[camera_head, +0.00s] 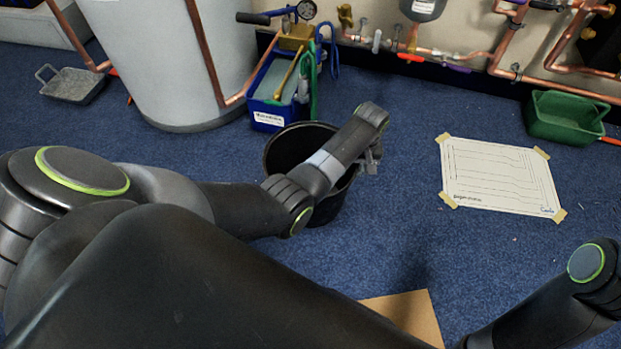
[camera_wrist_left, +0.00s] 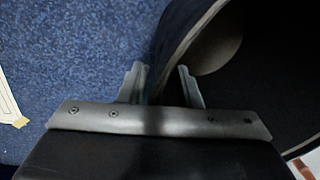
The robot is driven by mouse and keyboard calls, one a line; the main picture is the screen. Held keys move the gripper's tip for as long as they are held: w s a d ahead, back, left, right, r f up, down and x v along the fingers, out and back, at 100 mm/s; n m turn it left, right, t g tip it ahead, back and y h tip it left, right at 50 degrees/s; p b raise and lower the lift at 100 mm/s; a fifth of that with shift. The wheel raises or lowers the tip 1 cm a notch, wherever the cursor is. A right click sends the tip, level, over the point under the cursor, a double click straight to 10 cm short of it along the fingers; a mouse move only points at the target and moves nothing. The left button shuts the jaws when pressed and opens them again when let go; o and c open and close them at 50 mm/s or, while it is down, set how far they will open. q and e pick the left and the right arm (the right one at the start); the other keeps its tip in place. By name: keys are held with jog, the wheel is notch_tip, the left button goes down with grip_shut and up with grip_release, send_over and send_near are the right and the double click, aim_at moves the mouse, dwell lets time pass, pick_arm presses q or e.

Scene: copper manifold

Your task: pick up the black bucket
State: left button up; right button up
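The black bucket (camera_head: 290,147) stands upright on the blue carpet, partly hidden behind my left forearm. My left gripper (camera_head: 371,160) is at the bucket's right rim in the head view. In the left wrist view, the bucket (camera_wrist_left: 262,60) fills the upper right and its curved wall runs down between the two fingers of my left gripper (camera_wrist_left: 163,85). One finger is outside the wall and the other on the inner side. The fingers are apart, and I cannot tell whether they touch the wall. My right arm shows at the lower right of the head view, its gripper out of frame.
A blue tool caddy (camera_head: 275,100) stands just behind the bucket, beside a grey cylindrical tank (camera_head: 165,60). A taped paper sheet (camera_head: 500,178) lies to the right. A green tub (camera_head: 565,118) is at far right, a grey tray (camera_head: 75,85) at far left. Carpet around the sheet is clear.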

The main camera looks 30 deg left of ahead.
pick_arm(q)
grip_shut()
dwell(1.3)
